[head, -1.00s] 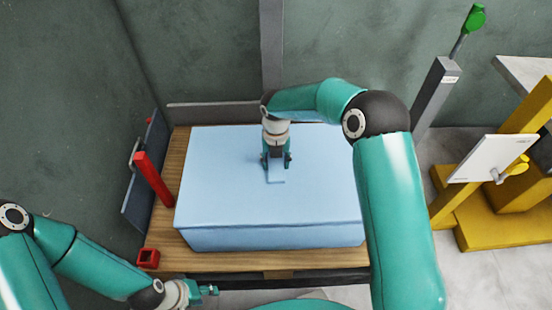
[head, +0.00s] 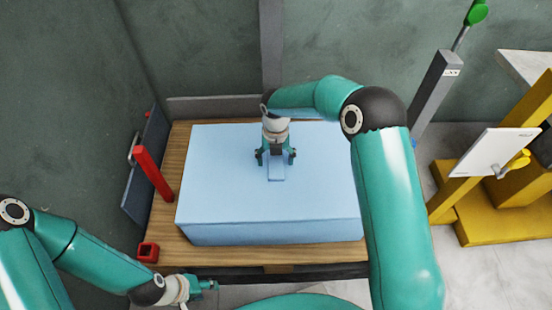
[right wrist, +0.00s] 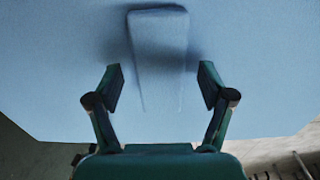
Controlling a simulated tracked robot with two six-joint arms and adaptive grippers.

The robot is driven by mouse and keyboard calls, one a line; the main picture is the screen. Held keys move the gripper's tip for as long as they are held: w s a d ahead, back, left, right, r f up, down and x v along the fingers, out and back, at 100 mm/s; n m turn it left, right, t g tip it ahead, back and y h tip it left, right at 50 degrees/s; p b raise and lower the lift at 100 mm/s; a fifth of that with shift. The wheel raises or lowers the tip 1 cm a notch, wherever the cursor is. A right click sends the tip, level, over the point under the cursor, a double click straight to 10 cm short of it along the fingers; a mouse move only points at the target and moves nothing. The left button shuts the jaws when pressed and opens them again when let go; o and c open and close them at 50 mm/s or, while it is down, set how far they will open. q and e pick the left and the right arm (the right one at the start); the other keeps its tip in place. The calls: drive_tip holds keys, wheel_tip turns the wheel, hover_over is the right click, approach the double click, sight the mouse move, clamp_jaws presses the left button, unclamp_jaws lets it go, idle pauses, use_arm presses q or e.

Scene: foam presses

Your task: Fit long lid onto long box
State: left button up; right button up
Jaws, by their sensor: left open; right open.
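The long light-blue box (head: 275,233) stands on the wooden table, and the light-blue lid (head: 220,175) lies flat over its top. A raised blue handle (head: 277,172) is on the lid near the middle; it also shows in the right wrist view (right wrist: 160,45). My right gripper (head: 275,157) is open over the handle, with its fingers spread on either side. In the right wrist view the open fingers (right wrist: 160,85) stand apart from the handle, with gaps on both sides. My left gripper (head: 212,285) is open and empty at the table's front left, away from the box.
The wooden table (head: 160,225) has a red post (head: 153,172) and a small red square piece (head: 148,251) on its left side. A grey post with a green knob (head: 437,95) and a yellow stand (head: 490,223) are to the right. A wall is behind.

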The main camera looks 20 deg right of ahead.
wheel_tip(320, 180, up, 12)
idle(0.7)
drive_tip(key=shift+s+f, duration=0.1)
idle(0.3)
